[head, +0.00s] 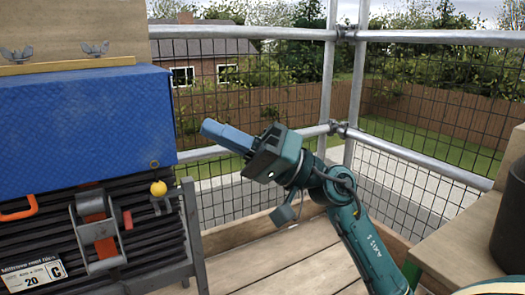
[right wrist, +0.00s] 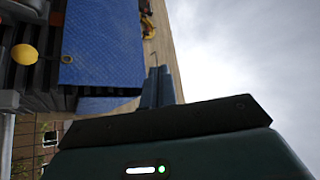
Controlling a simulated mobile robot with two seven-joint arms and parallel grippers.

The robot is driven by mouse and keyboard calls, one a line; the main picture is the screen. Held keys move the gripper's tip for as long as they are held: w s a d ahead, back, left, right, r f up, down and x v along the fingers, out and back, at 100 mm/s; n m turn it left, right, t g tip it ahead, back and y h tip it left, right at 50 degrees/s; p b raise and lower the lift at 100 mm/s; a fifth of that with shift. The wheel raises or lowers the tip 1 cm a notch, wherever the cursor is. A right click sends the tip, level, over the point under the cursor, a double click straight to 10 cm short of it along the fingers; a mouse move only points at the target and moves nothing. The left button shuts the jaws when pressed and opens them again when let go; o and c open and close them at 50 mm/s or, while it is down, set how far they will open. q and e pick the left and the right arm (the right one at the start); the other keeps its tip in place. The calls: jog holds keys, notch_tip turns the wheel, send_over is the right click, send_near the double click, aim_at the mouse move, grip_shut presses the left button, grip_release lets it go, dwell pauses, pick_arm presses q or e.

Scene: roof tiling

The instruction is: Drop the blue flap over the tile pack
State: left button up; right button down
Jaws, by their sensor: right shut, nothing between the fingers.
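The blue flap (head: 85,125) is a textured sheet at the left of the head view. It hangs from below a wooden strip over the upper part of the tile pack (head: 150,235), whose dark stacked tiles show below its lower edge. A small ring and a yellow ball (head: 158,188) are at its lower right corner. The flap also shows in the right wrist view (right wrist: 105,40), turned on its side. My right gripper (head: 205,127) is shut and empty, to the right of the flap and apart from it in the head view. My left gripper is not in view.
A metal buckle on an orange strap (head: 97,230) and a white label (head: 35,275) are on the pack's front. A wooden board (head: 65,25) with wing nuts stands above. Mesh and rails (head: 240,32) close off the back. A wooden bench (head: 465,245) is at the right.

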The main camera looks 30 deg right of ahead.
jog(key=v, duration=1)
jog(key=shift+d, duration=0.15)
jog(key=shift+s+f, duration=0.1)
jog(key=shift+s, duration=0.05)
